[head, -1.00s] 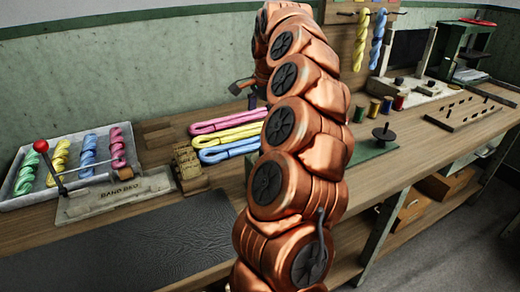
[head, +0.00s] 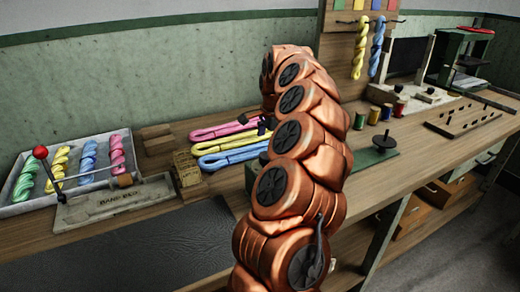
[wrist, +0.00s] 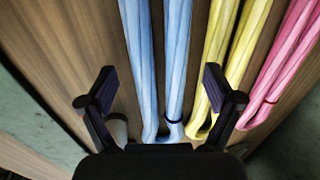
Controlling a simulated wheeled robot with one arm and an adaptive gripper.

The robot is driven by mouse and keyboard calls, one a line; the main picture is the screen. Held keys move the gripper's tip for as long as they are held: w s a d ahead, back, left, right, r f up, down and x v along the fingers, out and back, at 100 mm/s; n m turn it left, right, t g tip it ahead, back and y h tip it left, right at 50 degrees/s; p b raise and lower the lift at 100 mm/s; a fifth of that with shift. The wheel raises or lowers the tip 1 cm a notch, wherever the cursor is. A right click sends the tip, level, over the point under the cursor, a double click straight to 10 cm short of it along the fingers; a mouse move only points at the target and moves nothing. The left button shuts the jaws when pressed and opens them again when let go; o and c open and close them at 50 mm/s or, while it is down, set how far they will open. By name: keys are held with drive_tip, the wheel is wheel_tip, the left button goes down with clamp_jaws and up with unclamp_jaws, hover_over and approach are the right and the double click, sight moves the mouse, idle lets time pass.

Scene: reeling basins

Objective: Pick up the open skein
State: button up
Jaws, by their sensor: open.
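Three open skeins lie side by side on the bench as long flat loops: pink (head: 218,130), yellow (head: 220,143) and blue (head: 228,158). In the wrist view, the blue skein (wrist: 143,60) runs between the two fingers, with the yellow skein (wrist: 212,70) by the right finger and the pink skein (wrist: 285,65) farther right. A dark tie shows on the blue skein. My gripper (wrist: 160,100) is open and empty over the blue skein's looped end. In the head view my copper arm hides the skeins' right ends and most of the gripper.
A white tray (head: 25,208) with several twisted skeins stands at the left, behind a lever device (head: 112,204). A small wooden block (head: 187,170) sits left of the open skeins. Spools (head: 374,115) and a green-based spindle (head: 383,142) stand to the right.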

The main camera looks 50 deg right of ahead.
drive_tip(key=shift+f, duration=0.25)
drive_tip(key=c, duration=1.3)
drive_tip(key=shift+r, duration=0.15)
